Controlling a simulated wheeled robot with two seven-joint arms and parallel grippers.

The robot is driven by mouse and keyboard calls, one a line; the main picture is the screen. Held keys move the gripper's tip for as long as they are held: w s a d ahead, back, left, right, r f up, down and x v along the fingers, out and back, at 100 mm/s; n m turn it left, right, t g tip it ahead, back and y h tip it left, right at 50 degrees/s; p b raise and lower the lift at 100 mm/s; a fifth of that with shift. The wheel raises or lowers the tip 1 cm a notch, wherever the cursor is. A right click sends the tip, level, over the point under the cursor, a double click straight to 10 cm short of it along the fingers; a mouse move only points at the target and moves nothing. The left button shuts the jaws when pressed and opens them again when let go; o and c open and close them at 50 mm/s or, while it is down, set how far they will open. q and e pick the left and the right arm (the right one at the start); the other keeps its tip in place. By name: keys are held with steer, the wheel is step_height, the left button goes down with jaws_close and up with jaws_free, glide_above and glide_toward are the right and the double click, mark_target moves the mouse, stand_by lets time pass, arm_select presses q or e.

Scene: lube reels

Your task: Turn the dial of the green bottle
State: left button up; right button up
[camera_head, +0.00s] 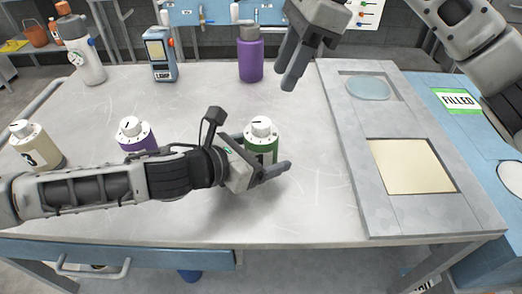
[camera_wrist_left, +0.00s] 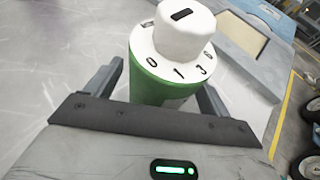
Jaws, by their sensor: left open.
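The green bottle (camera_head: 262,150) stands upright on the table, with a white numbered dial (camera_head: 261,129) on top. My left gripper (camera_head: 272,172) is low beside the bottle, and its hand hides the bottle's lower part in the head view. In the left wrist view the green bottle (camera_wrist_left: 162,88) stands between the two open fingers of my left gripper (camera_wrist_left: 155,92), with the white dial (camera_wrist_left: 180,38) above them. Whether the fingers touch the bottle cannot be told. My right gripper (camera_head: 290,72) hangs above the table, up and right of the bottle, with its fingers close together and nothing visible between them.
A purple bottle with a white dial (camera_head: 136,133) and a cream one (camera_head: 36,146) stand to the left. A tall purple bottle (camera_head: 250,58), a scale-like device (camera_head: 160,54) and a white bottle (camera_head: 88,60) stand behind. A grey panel (camera_head: 350,150) lies at right.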

mark_target(261, 122)
arm_select(q)
steer(key=c, duration=1.2)
steer(key=shift+c, duration=0.2)
arm_select(e)
steer(key=o, duration=0.3)
steer(key=shift+o, duration=0.2)
step_height(261, 122, down, 11)
steer(key=s+d+n+t+y, duration=0.1)
steer(key=n+y, duration=0.6)
steer(key=n, duration=1)
steer(key=d+n+t+y, duration=0.15)
steer(key=n+y, duration=0.55)
steer(key=n, duration=1)
steer(key=shift+g, duration=0.35)
steer(key=a, duration=0.6)
steer(key=shift+w+a, duration=0.2)
steer(key=shift+a, duration=0.1)
